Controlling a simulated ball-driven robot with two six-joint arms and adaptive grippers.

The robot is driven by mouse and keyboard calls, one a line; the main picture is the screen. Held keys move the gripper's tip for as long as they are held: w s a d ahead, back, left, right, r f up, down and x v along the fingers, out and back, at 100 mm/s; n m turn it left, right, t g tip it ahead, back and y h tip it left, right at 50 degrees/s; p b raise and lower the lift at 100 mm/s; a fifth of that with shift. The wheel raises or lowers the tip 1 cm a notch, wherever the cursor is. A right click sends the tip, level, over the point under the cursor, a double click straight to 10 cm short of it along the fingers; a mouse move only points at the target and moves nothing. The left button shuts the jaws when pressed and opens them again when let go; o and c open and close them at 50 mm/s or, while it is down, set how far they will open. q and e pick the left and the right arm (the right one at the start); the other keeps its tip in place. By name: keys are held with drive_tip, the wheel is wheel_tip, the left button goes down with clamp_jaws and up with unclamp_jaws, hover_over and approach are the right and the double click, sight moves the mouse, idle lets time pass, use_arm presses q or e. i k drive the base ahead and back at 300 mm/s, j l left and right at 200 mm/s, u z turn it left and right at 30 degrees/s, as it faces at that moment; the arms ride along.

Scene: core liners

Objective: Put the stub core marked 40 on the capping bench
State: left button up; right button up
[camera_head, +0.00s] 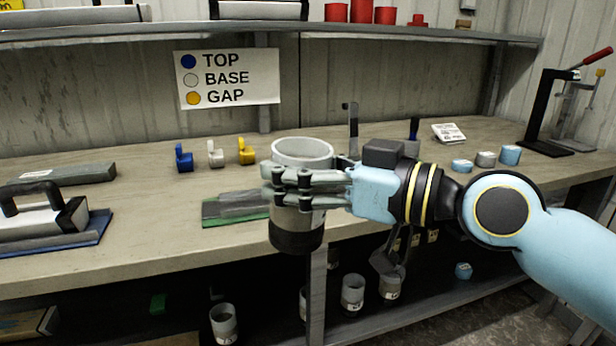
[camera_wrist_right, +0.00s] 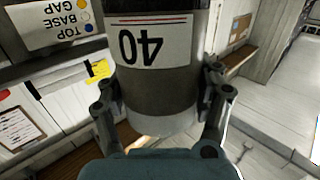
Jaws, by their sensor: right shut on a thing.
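The stub core marked 40 (camera_head: 297,241) is a short cylinder with a pale rim at its top and a dark band at its bottom. My right gripper (camera_head: 280,187) is shut around its middle and holds it upright, in front of the bench edge in the head view. In the right wrist view the core (camera_wrist_right: 158,85) shows its white label with 40, upside down, between the two fingers (camera_wrist_right: 160,95). The capping bench (camera_head: 130,215) is a long wooden worktop behind the core. My left gripper is not in view.
Blue (camera_head: 184,158), white (camera_head: 215,153) and yellow (camera_head: 247,150) clips stand at the back of the bench. A green mat (camera_head: 212,212) with a grey piece lies behind the core. A handled tool (camera_head: 45,215) sits at left, a lever press (camera_head: 545,110) at right. Cups stand below.

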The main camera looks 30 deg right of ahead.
sight(540, 160)
drive_tip(key=k+l, duration=0.1)
drive_tip(key=l, duration=4.25)
